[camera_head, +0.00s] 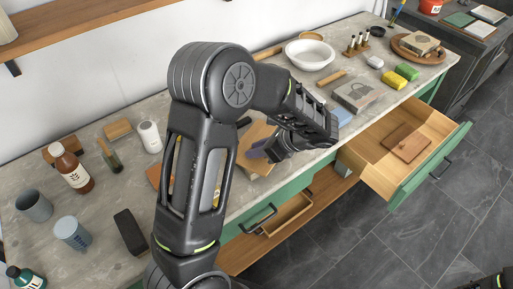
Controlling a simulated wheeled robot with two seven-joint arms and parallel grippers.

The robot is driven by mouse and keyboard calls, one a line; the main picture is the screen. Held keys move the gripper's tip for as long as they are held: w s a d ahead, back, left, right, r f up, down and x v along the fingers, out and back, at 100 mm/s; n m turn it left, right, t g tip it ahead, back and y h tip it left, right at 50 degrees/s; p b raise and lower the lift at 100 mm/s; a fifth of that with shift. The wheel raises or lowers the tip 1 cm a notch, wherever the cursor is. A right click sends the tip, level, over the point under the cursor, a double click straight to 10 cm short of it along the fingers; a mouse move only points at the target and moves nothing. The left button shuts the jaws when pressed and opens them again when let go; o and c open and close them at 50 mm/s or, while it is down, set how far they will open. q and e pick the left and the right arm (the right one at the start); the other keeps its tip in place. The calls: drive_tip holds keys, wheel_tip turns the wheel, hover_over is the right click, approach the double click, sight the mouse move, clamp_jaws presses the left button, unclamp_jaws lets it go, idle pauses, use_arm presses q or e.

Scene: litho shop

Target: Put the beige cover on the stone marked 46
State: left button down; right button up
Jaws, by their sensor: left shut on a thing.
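My left gripper (275,149) is low over the front edge of the counter, shut on a small purple-grey thing (257,151) that it mostly hides. A tan board (259,133) lies under and behind it. A grey stone block (357,91) with a dark picture on top lies on the counter to the right of the gripper. Another pale stone block (415,42) sits on a round wooden board at the far right. I cannot read the number 46 on either, and I cannot tell which thing is the beige cover.
An open drawer (444,161) with a brown board (405,142) inside juts out at the front right. A brown bottle (72,167) and cups crowd the left.

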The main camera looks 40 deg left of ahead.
use_arm(q)
drive_tip(key=c, duration=1.3)
unclamp_jaws()
drive_tip(key=shift+o, duration=0.2)
drive_tip(key=shift+d+r, duration=0.3)
drive_tip(key=shift+d, duration=0.05)
drive_tip(key=b+v, duration=0.1)
drive_tip(key=v, duration=0.3)
drive_tip(key=shift+d, duration=0.1)
drive_tip(key=p+v, duration=0.2)
drive_tip(key=v, duration=0.5)
